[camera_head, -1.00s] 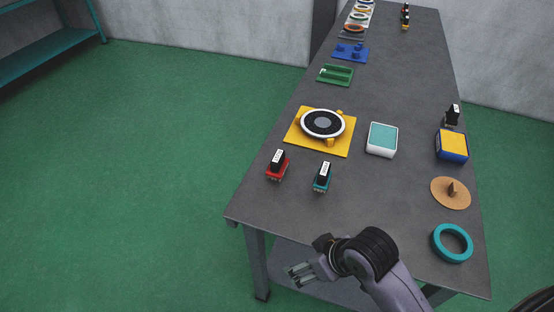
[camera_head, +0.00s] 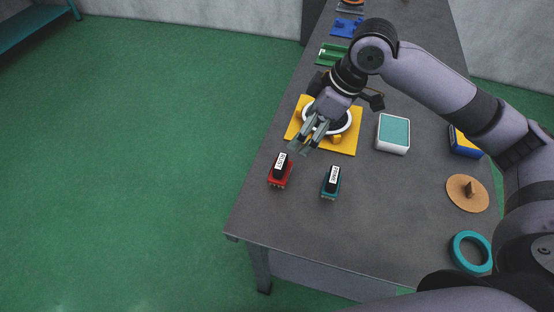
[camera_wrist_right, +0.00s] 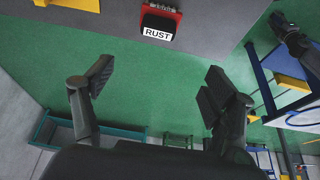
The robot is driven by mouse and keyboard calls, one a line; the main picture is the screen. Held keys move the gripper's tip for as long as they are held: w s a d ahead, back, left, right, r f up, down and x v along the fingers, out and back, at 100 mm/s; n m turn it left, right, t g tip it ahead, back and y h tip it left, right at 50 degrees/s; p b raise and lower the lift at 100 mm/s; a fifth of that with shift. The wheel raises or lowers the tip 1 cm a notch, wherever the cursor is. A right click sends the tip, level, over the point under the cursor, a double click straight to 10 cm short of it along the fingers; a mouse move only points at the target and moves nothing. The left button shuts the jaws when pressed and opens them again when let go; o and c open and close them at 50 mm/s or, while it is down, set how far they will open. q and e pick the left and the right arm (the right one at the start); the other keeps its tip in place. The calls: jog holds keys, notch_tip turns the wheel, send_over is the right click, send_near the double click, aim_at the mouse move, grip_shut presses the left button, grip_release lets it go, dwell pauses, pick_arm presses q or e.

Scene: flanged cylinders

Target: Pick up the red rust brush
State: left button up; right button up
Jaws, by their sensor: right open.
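The red rust brush (camera_head: 280,173), a red block with bristles and a black top labelled RUST, stands on the grey table near its left edge. It also shows at the top of the right wrist view (camera_wrist_right: 160,22). My right gripper (camera_head: 306,148) reaches in from the right, above the table, just beyond the brush and slightly to its right in the head view. Its fingers (camera_wrist_right: 160,90) are apart with nothing between them, and the brush is outside them. I do not make out my left gripper.
A teal brush (camera_head: 331,183) stands close to the right of the red one. A yellow plate (camera_head: 346,144) with a round part lies behind, partly covered by my gripper. A teal-topped white box (camera_head: 393,134), a tan disc (camera_head: 466,193) and a teal ring (camera_head: 470,253) are farther right.

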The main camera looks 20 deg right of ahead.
jog(key=p, duration=0.2)
send_over(281, 161)
jog(key=d, duration=0.1)
jog(key=f, duration=1)
jog(key=shift+s+d, duration=0.15)
jog(key=shift+s, duration=0.2)
jog(key=shift+s+d+p+x, duration=0.1)
jog(key=shift+p+x, duration=0.35)
jog(key=shift+x, duration=0.95)
jog(key=shift+s+d+p+x, duration=0.1)
jog(key=shift+p+x, duration=0.3)
jog(key=shift+x, duration=1)
jog(key=shift+f, duration=0.1)
jog(key=shift+c, duration=0.4)
jog(key=c, duration=1.2)
